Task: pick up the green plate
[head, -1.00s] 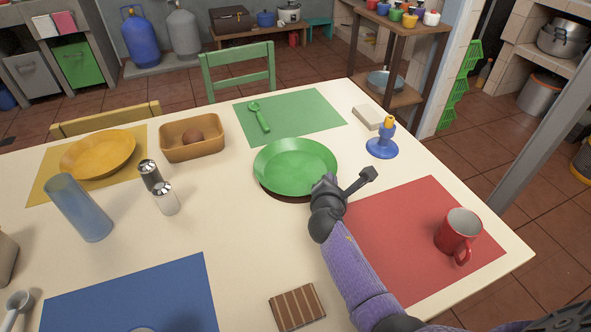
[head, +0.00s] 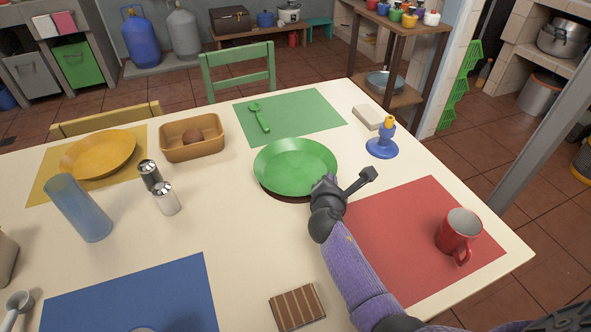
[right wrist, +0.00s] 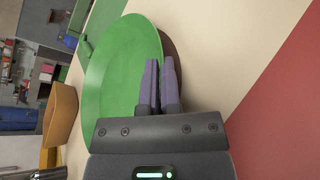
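The green plate (head: 295,165) lies near the middle of the table in the head view, with a dark brown edge showing beneath its near side. My right gripper (head: 328,182) is at the plate's near right rim. In the right wrist view the green plate (right wrist: 112,80) fills the left middle. There the two fingers of my right gripper (right wrist: 160,82) are close together, with the plate's rim running between them. The gripper is shut on this rim. The rim between the fingers is mostly hidden. My left gripper is in neither view.
A blue candle holder (head: 382,146) stands right of the plate, and a red mug (head: 458,234) on the red mat (head: 400,225). Shakers (head: 165,198), a bowl with a brown item (head: 175,148) and a blue glass (head: 80,208) stand to the left.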

